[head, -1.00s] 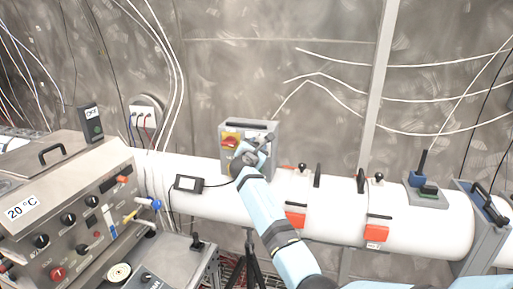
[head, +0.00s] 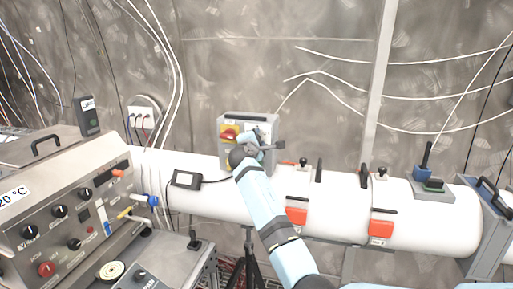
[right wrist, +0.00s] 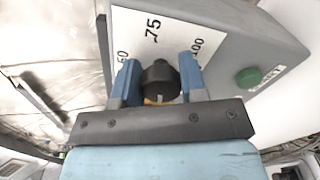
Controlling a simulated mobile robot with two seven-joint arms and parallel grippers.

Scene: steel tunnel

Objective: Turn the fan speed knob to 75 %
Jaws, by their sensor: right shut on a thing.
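The fan speed knob (right wrist: 160,80) is black and round, on a white scale plate (right wrist: 172,32) with 50, 75 and 100 printed around it in the right wrist view. The 75 mark is above the knob; I cannot tell exactly where its pointer stands. My right gripper (right wrist: 160,82) is shut on the knob, one blue finger on each side. In the head view the right gripper (head: 258,141) is at the front of the grey control box (head: 273,128) and hides the knob. My left gripper is not in view.
A red switch on a yellow plate (head: 229,132) is left of the gripper on the box. The white tube (head: 340,220) runs below, with clamps. A steel console (head: 60,190) stands at left.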

